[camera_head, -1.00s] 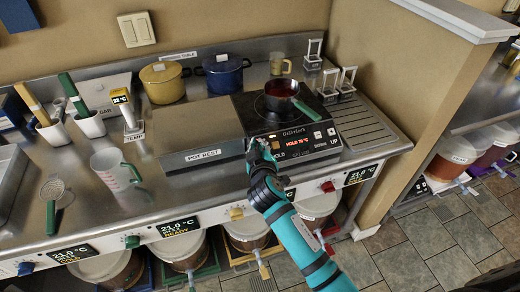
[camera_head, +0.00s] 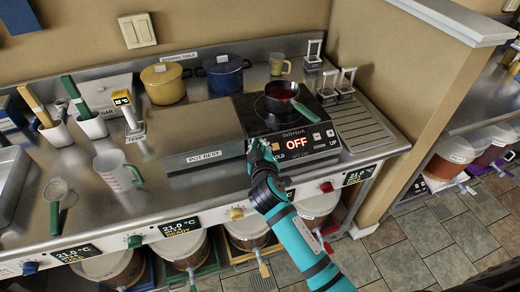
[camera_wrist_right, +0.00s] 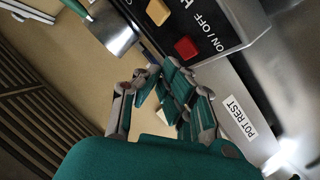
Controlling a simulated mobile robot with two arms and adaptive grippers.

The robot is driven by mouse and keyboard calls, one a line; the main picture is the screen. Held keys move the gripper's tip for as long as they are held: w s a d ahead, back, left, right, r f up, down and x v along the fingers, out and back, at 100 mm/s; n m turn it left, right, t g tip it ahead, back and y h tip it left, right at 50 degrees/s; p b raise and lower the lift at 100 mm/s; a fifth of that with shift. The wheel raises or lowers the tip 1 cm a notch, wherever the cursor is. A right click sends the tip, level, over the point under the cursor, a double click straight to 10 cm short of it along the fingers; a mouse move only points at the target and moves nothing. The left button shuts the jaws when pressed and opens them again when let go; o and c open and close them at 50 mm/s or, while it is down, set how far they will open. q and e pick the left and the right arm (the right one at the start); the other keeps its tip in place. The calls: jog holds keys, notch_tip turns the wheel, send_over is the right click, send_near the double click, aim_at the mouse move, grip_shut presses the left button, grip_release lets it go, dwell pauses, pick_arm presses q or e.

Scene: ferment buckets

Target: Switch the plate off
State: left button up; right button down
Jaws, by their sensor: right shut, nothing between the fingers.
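The black hot plate (camera_head: 318,134) stands on the steel counter, and its red display (camera_head: 296,144) reads OFF. A small pan (camera_head: 281,91) with red contents and a green handle sits on it. My right gripper (camera_head: 254,146) is shut and empty at the plate's front left corner, covering part of the panel there. In the right wrist view, the red button (camera_wrist_right: 186,47) beside the ON/OFF label is just beyond my shut fingers (camera_wrist_right: 170,88), with a gap visible in that view. A yellow button (camera_wrist_right: 158,12) is beside it. My left gripper is not in view.
The grey POT REST block (camera_head: 197,132) stands directly left of the plate. Yellow (camera_head: 163,82) and blue (camera_head: 224,74) pots stand behind it. A ribbed drainboard (camera_head: 362,128) is right of the plate. A measuring jug (camera_head: 115,170) stands on the left counter.

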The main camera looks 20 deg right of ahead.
jog(key=s+r+p, duration=0.2)
jog(key=r+p, duration=0.1)
jog(key=s+r+p, duration=0.1)
jog(key=r+p, duration=0.1)
jog(key=shift+d, duration=0.1)
jog(key=shift+w, duration=0.1)
dwell(0.4)
